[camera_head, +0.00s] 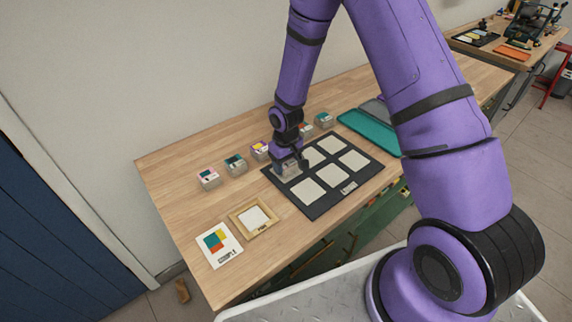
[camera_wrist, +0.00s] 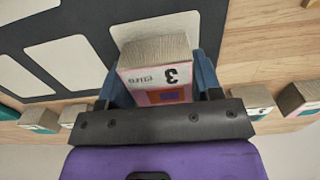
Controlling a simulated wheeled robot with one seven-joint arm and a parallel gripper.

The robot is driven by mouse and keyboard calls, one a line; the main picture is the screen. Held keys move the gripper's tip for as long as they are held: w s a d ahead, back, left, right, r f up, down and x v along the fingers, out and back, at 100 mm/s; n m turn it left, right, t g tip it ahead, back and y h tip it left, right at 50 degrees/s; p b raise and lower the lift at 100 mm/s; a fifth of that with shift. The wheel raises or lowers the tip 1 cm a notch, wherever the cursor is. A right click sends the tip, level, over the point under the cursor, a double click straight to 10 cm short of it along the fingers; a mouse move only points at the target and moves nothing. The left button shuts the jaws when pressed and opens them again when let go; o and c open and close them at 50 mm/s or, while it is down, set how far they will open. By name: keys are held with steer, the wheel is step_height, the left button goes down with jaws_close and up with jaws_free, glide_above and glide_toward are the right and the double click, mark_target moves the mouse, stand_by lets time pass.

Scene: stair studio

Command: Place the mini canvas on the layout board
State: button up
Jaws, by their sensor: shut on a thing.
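My gripper (camera_head: 287,163) is shut on a mini canvas, a small block with a pale wood-grain side and a printed face with a "3" and pink and orange patches. The held mini canvas (camera_wrist: 158,82) sits between the two fingers in the wrist view. The layout board (camera_head: 312,213) is black with several cream rectangles and lies on the wooden table. The gripper and canvas are over the board's back-left corner, hiding most of a cream rectangle there. I cannot tell whether the canvas touches the board (camera_wrist: 82,18).
Other mini canvases (camera_head: 208,178) stand in a row along the back of the table. A wooden frame (camera_head: 237,219) and a sample card (camera_head: 219,245) lie at the front left. A teal tray (camera_head: 368,131) lies right of the board. The table's front edge is clear.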

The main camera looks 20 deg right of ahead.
steer(key=shift+f, duration=0.25)
steer(key=shift+f, duration=0.15)
steer(key=o, duration=0.9)
step_height(320, 180, up, 12)
steer(key=shift+r, duration=0.2)
